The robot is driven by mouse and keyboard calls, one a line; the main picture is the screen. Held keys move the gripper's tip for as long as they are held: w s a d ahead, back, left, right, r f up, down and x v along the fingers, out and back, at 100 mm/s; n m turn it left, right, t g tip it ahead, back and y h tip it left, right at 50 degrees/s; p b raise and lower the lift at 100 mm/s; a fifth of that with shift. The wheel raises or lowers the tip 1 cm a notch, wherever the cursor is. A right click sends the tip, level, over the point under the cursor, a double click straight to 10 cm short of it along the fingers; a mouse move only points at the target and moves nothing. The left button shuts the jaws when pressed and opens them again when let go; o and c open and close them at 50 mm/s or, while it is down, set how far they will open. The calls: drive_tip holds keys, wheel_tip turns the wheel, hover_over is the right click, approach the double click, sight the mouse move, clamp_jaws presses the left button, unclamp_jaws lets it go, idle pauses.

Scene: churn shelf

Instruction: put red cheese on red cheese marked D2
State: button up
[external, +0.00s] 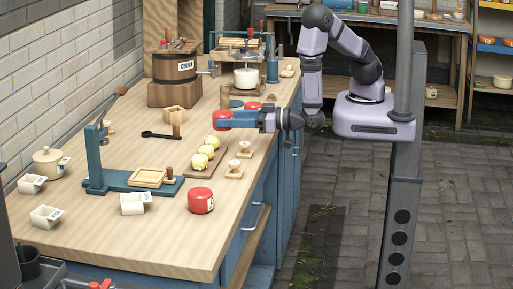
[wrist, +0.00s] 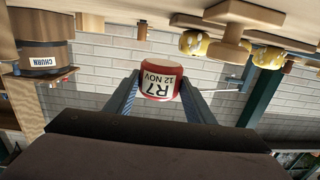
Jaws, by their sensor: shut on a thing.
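My gripper (external: 232,119) is shut on a red cheese (external: 221,119) and holds it above the table, near the row of yellow lumps. In the wrist view, which is upside down, the held cheese (wrist: 161,84) sits between the two fingers and its white label reads R7, 12 NOV. Another red cheese (external: 201,201) stands on the table toward the front; its pale label is too small to read. A further red thing (external: 252,105) lies behind my gripper, partly hidden. I cannot read D2 on anything.
A wooden board with yellow lumps (external: 206,150) lies just below my gripper. Small wooden pieces (external: 235,169) stand by the right table edge. A blue press (external: 110,178) and white cups (external: 135,204) are at left. A churn (external: 178,62) stands at the back.

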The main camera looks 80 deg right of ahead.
drive_tip(key=s+a+r+n+g+y+b, duration=0.1)
drive_tip(key=a+r+n+y+b, duration=0.2)
drive_tip(key=a, duration=0.9)
drive_tip(key=a+r+y+b, duration=0.15)
drive_tip(key=a+r, duration=0.35)
drive_tip(key=a, duration=0.6)
drive_tip(key=s+a+r+n+g+y+b, duration=0.1)
drive_tip(key=a+r+n+y, duration=0.2)
drive_tip(key=a, duration=0.9)
drive_tip(key=n+g+y, duration=0.1)
drive_tip(key=g+y, duration=0.1)
hover_over(208, 190)
wheel_tip(208, 190, down, 2)
drive_tip(key=shift+y, duration=0.35)
drive_tip(key=shift+w+f+p, duration=0.1)
drive_tip(key=shift+f+p, duration=0.3)
drive_tip(key=shift+f, duration=4.65)
drive_tip(key=shift+f, duration=0.15)
drive_tip(key=o, duration=1.2)
drive_tip(key=shift+c, duration=0.2)
